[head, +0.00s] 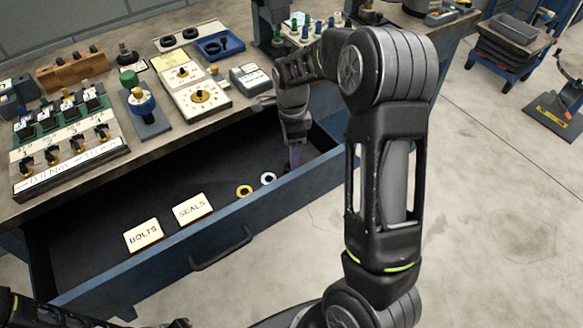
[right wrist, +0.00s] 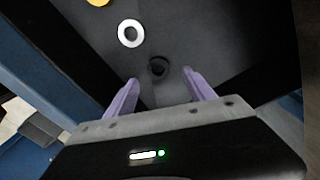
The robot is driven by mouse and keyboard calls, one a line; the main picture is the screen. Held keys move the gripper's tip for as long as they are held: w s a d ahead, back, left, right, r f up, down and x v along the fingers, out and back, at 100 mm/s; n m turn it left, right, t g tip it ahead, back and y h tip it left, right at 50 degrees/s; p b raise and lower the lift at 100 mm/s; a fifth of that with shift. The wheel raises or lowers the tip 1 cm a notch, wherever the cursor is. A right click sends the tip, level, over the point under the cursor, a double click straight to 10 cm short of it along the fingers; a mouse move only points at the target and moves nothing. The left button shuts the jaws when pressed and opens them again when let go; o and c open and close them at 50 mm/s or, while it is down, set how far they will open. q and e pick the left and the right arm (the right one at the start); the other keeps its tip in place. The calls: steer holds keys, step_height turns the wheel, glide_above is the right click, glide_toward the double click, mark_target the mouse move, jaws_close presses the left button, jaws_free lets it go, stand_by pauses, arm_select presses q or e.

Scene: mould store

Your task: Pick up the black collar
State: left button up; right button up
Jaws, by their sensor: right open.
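The black collar (right wrist: 157,68) is a small dark ring on the dark drawer floor in the right wrist view. In the head view I cannot make it out near my right gripper (head: 293,158). My right gripper, with its pale purple fingers, points down into the drawer and is open. In the right wrist view the collar appears between and just beyond the fingertips of the gripper (right wrist: 160,76), and nothing is held. Part of my left arm shows at the lower left of the head view; its fingers cannot be made out.
A white ring (head: 268,178) and a yellow ring (head: 244,191) lie beside the gripper in the open drawer (head: 225,227). Cards reading SEALS (head: 192,208) and BOLTS (head: 143,235) lie further left. The drawer walls surround the gripper. The bench (head: 190,128) above holds several fixtures.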

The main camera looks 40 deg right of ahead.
step_height(320, 180, down, 5)
steer(key=shift+s+a+f, duration=0.1)
steer(key=shift+s, duration=0.05)
stand_by(0.4)
steer(key=shift+c, duration=0.4)
jaws_close()
stand_by(0.6)
